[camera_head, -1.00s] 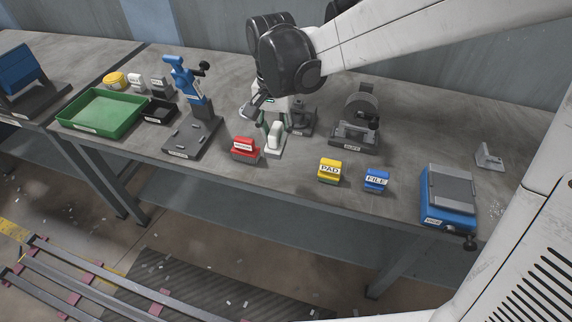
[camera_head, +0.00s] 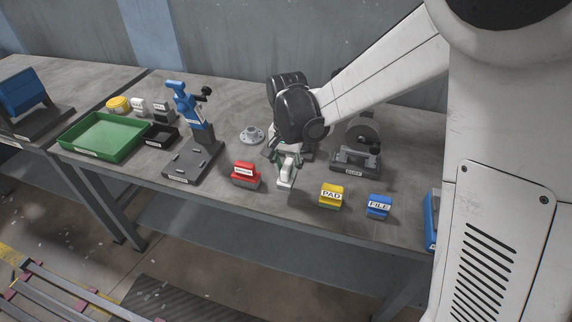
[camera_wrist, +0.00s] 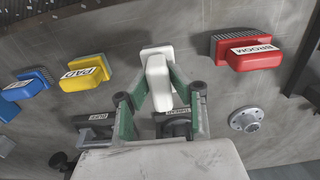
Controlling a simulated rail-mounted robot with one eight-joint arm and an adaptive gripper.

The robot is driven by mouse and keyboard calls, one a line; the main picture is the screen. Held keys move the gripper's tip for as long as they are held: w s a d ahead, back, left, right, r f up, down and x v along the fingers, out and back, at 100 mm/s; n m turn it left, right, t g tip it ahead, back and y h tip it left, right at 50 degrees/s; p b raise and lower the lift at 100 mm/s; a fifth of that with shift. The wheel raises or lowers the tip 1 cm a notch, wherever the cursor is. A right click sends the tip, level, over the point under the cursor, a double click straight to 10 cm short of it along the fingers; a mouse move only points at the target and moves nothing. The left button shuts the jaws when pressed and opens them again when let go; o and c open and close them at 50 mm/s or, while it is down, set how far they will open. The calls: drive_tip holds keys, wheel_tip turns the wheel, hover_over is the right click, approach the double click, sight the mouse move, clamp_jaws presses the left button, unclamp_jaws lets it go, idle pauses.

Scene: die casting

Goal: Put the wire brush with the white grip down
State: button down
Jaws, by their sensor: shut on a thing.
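The wire brush with the white grip (camera_head: 286,178) is between the red block and the yellow PAD block, near the front of the bench. It also shows in the wrist view (camera_wrist: 157,72), its white grip between the green-sided fingers. My gripper (camera_head: 287,157) points down and is shut on the white grip; it also shows in the wrist view (camera_wrist: 160,92). The brush's underside is hidden, so I cannot tell whether it touches the bench top.
The red block (camera_head: 245,175) stands left of the brush. The yellow PAD block (camera_head: 332,195) and blue FILE block (camera_head: 379,206) stand to its right. A grey flanged part (camera_head: 252,135) lies behind, and a dark grinder-like device (camera_head: 360,145) stands back right.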

sight(287, 178)
drive_tip(key=shift+w+f, duration=0.15)
drive_tip(key=shift+f, duration=1.95)
drive_tip(key=shift+f+b, duration=0.1)
drive_tip(key=shift+b, duration=0.2)
drive_tip(key=shift+f, duration=0.15)
drive_tip(key=c, duration=1.6)
unclamp_jaws()
drive_tip(key=shift+o, duration=0.2)
drive_tip(key=shift+r, duration=0.25)
